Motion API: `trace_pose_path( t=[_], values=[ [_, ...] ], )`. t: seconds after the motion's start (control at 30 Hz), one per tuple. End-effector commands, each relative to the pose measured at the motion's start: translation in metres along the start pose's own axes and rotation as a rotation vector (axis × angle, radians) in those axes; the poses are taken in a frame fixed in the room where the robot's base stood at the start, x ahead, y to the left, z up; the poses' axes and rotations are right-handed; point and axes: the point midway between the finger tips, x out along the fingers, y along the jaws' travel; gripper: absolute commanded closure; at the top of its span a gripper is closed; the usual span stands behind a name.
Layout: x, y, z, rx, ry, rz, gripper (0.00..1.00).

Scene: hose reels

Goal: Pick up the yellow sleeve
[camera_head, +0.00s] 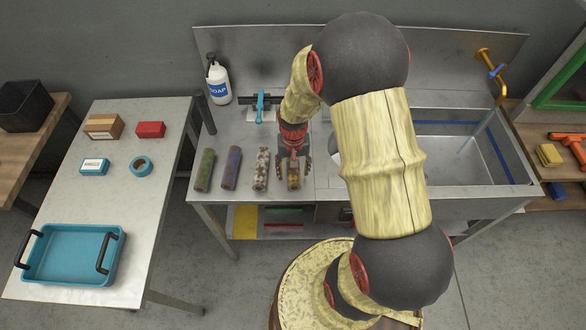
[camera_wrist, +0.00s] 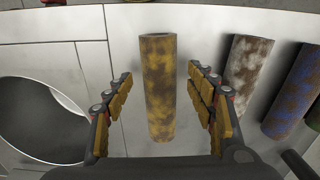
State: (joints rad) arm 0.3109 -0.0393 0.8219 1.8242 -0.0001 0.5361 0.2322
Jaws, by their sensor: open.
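The yellow sleeve (camera_wrist: 160,90) is a worn, brown-stained tube lying on the metal counter. In the wrist view it lies lengthwise between the two fingers of my gripper (camera_wrist: 160,112), with a gap on each side. My gripper is open and empty around it. In the head view my gripper (camera_head: 294,176) is over the yellow sleeve (camera_head: 294,183) at the right end of a row of tubes, partly covering it. I cannot tell its exact height above the counter.
A whitish rusty sleeve (camera_head: 261,169), a blue-brown one (camera_head: 231,168) and a green-brown one (camera_head: 204,170) lie to the left. A sink (camera_head: 460,150) is at right. A soap bottle (camera_head: 218,82) stands behind. A side table holds a teal tray (camera_head: 72,256).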

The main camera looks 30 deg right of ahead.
Motion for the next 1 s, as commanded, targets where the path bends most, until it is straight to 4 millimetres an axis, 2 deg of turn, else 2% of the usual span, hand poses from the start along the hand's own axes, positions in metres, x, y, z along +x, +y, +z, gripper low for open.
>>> trace_pose_path(
  t=[0.03,0.1,0.37,1.0],
  values=[
    [0.0096,0.0000,-0.0003,0.000,-0.001,0.000,0.44],
    [0.0159,0.0001,-0.0001,0.000,-0.001,0.000,0.44],
    [0.0169,0.0000,-0.0007,0.000,0.001,0.000,0.45],
    [0.0167,0.0000,-0.0008,0.000,0.001,0.000,0.81]
  ],
)
